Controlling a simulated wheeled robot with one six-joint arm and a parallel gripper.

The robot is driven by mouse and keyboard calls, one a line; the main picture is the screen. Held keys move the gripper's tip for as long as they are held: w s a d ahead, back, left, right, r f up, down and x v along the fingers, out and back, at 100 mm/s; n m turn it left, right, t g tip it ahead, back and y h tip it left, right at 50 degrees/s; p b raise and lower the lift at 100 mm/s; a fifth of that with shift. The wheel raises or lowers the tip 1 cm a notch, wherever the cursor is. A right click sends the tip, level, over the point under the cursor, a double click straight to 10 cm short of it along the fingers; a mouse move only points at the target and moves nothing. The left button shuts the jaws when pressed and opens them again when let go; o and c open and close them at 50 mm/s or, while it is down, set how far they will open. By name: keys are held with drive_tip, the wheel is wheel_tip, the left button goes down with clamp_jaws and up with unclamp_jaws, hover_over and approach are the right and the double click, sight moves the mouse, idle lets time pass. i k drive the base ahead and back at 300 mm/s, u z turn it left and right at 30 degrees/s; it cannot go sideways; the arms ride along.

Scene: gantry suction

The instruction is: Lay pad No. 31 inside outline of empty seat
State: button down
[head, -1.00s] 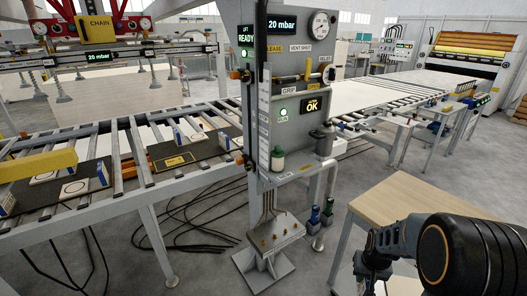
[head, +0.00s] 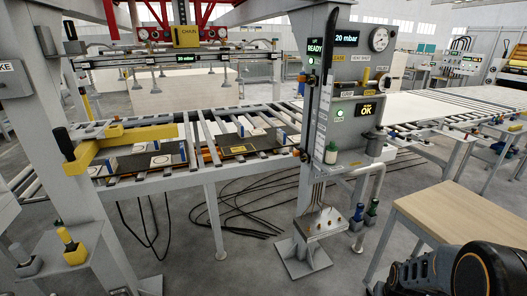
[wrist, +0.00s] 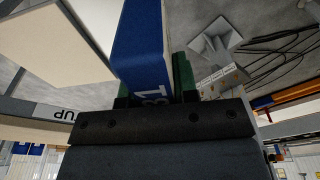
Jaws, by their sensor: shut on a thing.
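In the wrist view, my gripper (wrist: 153,86) is shut on pad No. 31 (wrist: 143,40), a blue block with a pale side face and "31" printed near the jaws. Its far end runs out of the frame. In the head view the gripper and pad are out of sight; only my arm shows at the lower right. Dark boards lie on the roller conveyor. The left board (head: 130,164) carries blue-and-white blocks and white squares with a dark ring (head: 161,160). The right board (head: 262,153) has a yellow-framed plate (head: 238,149). I cannot tell which mark is the empty seat's outline.
A grey control post (head: 345,90) stands right of the boards. A wooden-topped table (head: 450,215) is at the right. A yellow bar (head: 118,136) reaches over the conveyor's left. A suction gantry (head: 185,58) hangs behind. Cables lie on the floor.

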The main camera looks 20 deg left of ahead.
sight(238, 149)
drive_tip(key=u, duration=0.75)
drive_tip(key=i, duration=0.65)
drive_tip(key=u, duration=1.2)
drive_tip(key=i, duration=0.95)
drive_tip(key=u, duration=0.15)
